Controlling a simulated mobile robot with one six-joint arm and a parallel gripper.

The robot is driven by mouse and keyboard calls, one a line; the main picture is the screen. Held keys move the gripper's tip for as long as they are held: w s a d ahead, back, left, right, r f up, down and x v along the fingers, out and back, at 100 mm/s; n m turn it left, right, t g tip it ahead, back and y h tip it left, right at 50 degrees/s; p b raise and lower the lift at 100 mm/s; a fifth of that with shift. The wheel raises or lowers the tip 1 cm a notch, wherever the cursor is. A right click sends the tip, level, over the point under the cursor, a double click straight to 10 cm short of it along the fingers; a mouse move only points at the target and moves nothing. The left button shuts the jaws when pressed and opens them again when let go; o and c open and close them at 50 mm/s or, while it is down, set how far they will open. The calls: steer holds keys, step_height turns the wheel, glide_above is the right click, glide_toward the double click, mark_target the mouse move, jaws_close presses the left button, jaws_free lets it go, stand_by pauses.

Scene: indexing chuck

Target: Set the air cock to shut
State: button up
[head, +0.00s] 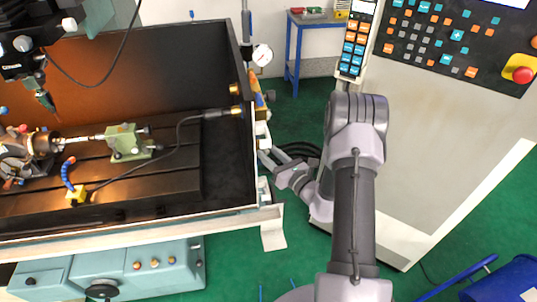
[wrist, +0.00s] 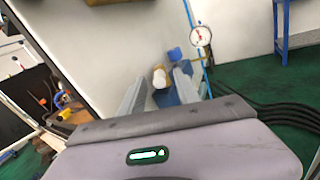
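My gripper (head: 272,160) is beside the right end of the machine enclosure in the head view. In the wrist view its two grey fingers (wrist: 162,82) stand apart with nothing clearly held. Between and beyond them are a cream-ended cylinder (wrist: 159,77) and blue parts (wrist: 175,54). I cannot tell which of these, if any, is the air cock, nor its handle position. A round white gauge (wrist: 201,36) is on a blue pipe just right of the fingers. The gauge also shows in the head view (head: 262,55), above and beyond my gripper.
The enclosure's end wall (head: 244,150) is just left of my gripper. A control cabinet (head: 450,130) with a red stop button (head: 522,75) stands at right. Black hoses (wrist: 285,112) lie on the green floor. A blue-legged table (head: 320,22) stands behind.

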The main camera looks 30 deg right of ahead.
steer(key=shift+w, duration=0.2)
jaws_close()
steer(key=m+h, duration=0.1)
steer(key=a+h, duration=0.1)
steer(key=m+h, duration=0.1)
steer(key=h, duration=0.1)
steer(key=shift+a+m, duration=0.25)
steer(key=shift+m, duration=0.05)
jaws_free()
steer(key=shift+s, duration=0.1)
